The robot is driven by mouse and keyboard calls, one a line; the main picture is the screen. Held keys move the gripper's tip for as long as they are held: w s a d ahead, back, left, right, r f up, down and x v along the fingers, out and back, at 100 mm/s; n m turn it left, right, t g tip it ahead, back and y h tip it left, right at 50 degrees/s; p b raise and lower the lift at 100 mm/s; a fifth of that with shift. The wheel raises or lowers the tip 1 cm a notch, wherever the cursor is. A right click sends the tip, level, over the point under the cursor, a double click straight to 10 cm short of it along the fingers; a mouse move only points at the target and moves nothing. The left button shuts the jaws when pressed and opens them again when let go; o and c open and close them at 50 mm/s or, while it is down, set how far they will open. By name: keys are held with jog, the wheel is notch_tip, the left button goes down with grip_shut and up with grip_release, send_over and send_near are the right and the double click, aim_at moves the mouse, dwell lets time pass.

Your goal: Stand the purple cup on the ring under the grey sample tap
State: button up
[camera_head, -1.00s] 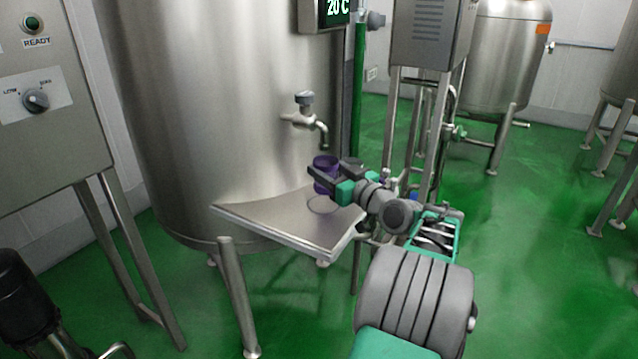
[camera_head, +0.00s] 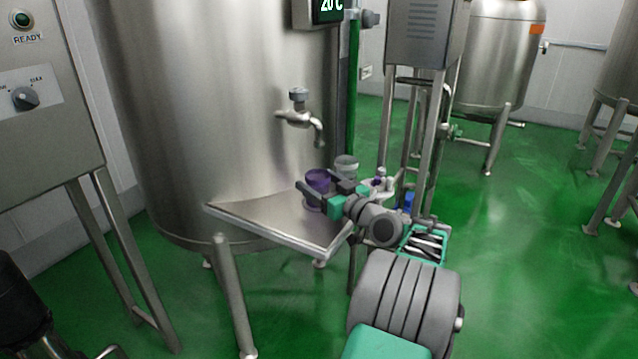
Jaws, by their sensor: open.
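The purple cup (camera_head: 317,179) stands upright on the steel shelf (camera_head: 265,222) fixed to the big tank, below the tap. The grey-handled sample tap (camera_head: 301,116) juts from the tank wall above it, its spout pointing down. My gripper (camera_head: 322,192) is open, with its dark fingers at the cup, one on the left side and one on the right.
A whitish-grey cup (camera_head: 346,166) stands just behind my gripper to the right. A control cabinet (camera_head: 45,100) stands left. The shelf's left part is bare.

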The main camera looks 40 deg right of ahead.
jog(key=shift+r, duration=0.2)
jog(key=s, duration=0.9)
jog(key=shift+s+a+f+p, duration=0.1)
jog(key=shift+s+p, duration=0.25)
jog(key=b, duration=0.3)
jog(key=shift+s+f, duration=0.35)
jog(key=shift+f, duration=0.05)
jog(key=shift+s+a+r+b, duration=0.2)
jog(key=shift+s+r+b, duration=0.3)
jog(key=shift+s+b, duration=0.45)
jog(key=shift+w, duration=0.15)
